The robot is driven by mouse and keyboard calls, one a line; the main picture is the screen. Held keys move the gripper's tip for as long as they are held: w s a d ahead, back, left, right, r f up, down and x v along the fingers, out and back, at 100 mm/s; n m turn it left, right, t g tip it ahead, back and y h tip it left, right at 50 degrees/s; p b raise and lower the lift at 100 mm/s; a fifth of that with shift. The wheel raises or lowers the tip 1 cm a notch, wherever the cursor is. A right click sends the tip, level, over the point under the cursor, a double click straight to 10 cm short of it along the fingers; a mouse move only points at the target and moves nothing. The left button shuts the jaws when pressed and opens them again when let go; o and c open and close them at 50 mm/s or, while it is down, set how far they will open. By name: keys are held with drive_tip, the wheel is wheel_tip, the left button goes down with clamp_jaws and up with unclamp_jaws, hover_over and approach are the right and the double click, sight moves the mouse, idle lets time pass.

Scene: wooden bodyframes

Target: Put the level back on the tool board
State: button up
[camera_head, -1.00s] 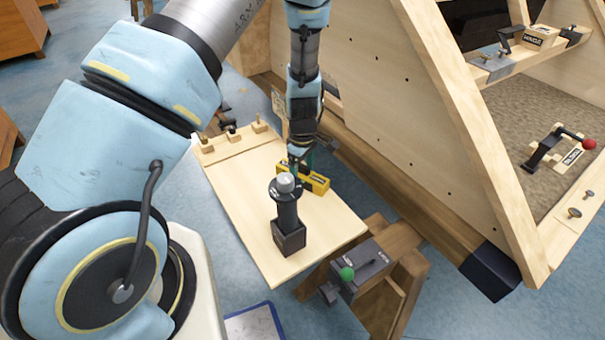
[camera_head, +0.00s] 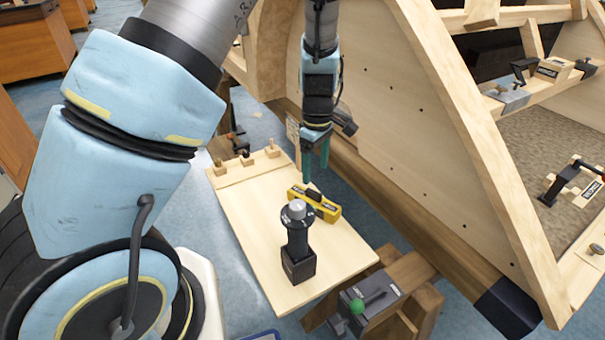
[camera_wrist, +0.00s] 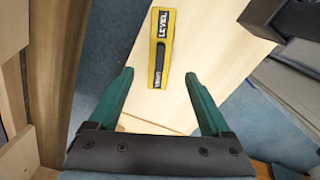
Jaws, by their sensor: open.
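The yellow level (camera_head: 314,203) lies flat on the light wooden tool board (camera_head: 240,205), behind the dark upright tool. In the wrist view the level (camera_wrist: 159,80) shows its LEVEL lettering and lies lengthwise, beyond and between my fingertips. My gripper (camera_head: 315,170) is open and empty, with its green fingers pointing down above the board near the level. In the wrist view my gripper (camera_wrist: 160,78) has its fingers wide apart, one to each side of the level's near end. I see no contact between them.
A dark upright tool with a square base (camera_head: 298,245) stands on the board in front of the level. Several pegs (camera_head: 245,158) line the board's far edge. A large wooden panel (camera_head: 400,120) rises close on the right.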

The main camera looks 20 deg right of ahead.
drive_tip(key=w+a+r+m, duration=0.15)
drive_tip(key=a+r, duration=0.25)
drive_tip(key=a, duration=0.4)
drive_tip(key=a+r+m, duration=0.2)
drive_tip(key=a+r, duration=0.2)
drive_tip(key=a, duration=0.3)
drive_tip(key=s+a+r+m, duration=0.2)
drive_tip(key=a, duration=0.5)
drive_tip(key=s+a+r+m+t, duration=0.1)
drive_tip(key=s+a+r+m, duration=0.1)
drive_tip(key=a, duration=0.6)
drive_tip(key=shift+s+r+t, duration=0.3)
drive_tip(key=shift+s+r, duration=0.45)
drive_tip(key=shift+r, duration=0.1)
drive_tip(key=shift+a+m, duration=0.1)
drive_tip(key=shift+m, duration=0.15)
wheel_tip(320, 180, up, 5)
drive_tip(key=p, duration=0.5)
